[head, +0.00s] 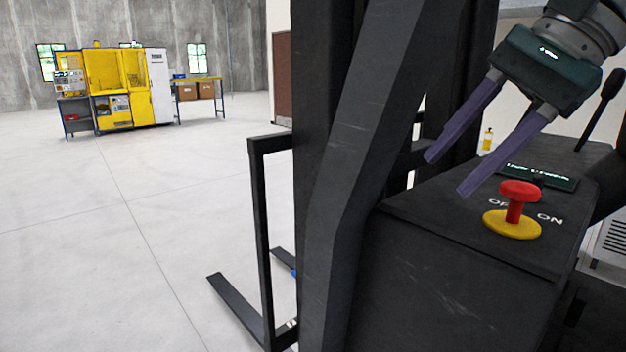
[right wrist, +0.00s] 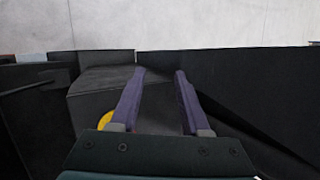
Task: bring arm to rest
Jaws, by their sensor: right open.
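My right gripper (head: 442,174) is open and empty at the upper right of the head view. Its two purple fingers point down and left, above the black forklift body (head: 440,290). In the right wrist view the fingers of the gripper (right wrist: 160,74) are spread apart with nothing between them. A red knob (head: 519,195) on a yellow base (head: 512,224) shows below and right of the fingers, apart from them in the picture. Part of the yellow base (right wrist: 107,121) shows beside the left finger in the right wrist view. My left gripper is not in view.
The forklift's black mast (head: 365,150) rises close by, left of the gripper. A black lever (head: 600,108) stands to its right. The fork frame (head: 262,230) is lower left. A yellow machine (head: 118,85) and a table (head: 198,79) stand far off. Open floor lies left.

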